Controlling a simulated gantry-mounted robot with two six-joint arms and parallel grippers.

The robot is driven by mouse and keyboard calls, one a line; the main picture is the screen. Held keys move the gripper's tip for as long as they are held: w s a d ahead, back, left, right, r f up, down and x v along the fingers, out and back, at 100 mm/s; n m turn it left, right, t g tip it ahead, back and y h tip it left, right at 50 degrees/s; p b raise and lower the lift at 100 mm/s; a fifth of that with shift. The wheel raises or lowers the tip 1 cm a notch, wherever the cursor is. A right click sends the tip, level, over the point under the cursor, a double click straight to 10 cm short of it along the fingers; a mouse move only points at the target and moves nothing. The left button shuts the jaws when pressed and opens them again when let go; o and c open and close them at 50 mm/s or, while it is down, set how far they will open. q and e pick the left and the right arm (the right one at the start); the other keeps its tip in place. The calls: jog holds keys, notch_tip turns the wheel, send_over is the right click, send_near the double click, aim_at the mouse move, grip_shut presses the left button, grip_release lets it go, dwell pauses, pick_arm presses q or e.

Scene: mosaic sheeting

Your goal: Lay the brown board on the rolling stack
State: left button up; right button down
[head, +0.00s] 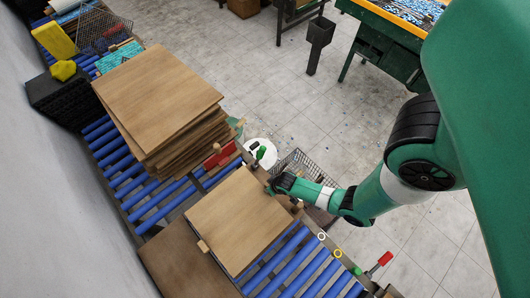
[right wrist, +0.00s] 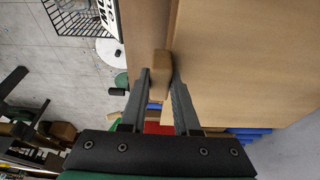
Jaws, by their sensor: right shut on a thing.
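The brown board (head: 238,220) is a flat square panel with a small wooden block at its left edge and another near its right edge. It lies or hovers level over the blue rollers; I cannot tell which. My right gripper (head: 271,187) is at its right edge. In the right wrist view, the gripper (right wrist: 160,88) is shut on a wooden block (right wrist: 161,64) beside the brown board (right wrist: 235,65). The rolling stack (head: 160,92), several uneven brown sheets, sits on the rollers further up and left. My left gripper is not in view.
Another brown panel (head: 180,262) lies at the lower left, partly under the board. A red piece (head: 220,154) stands between stack and board. A wire basket (head: 296,166) is beside the conveyor. Bare rollers (head: 290,262) show at lower right.

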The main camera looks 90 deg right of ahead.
jog(key=shift+w+f+b, duration=0.1)
jog(key=shift+f+b, duration=0.2)
jog(key=shift+f, duration=0.05)
jog(key=c, duration=0.6)
grip_release()
jog(key=shift+o, duration=0.2)
jog(key=p+v, duration=0.3)
jog(key=v, duration=0.4)
jog(key=p+v, duration=0.4)
jog(key=shift+r, duration=0.25)
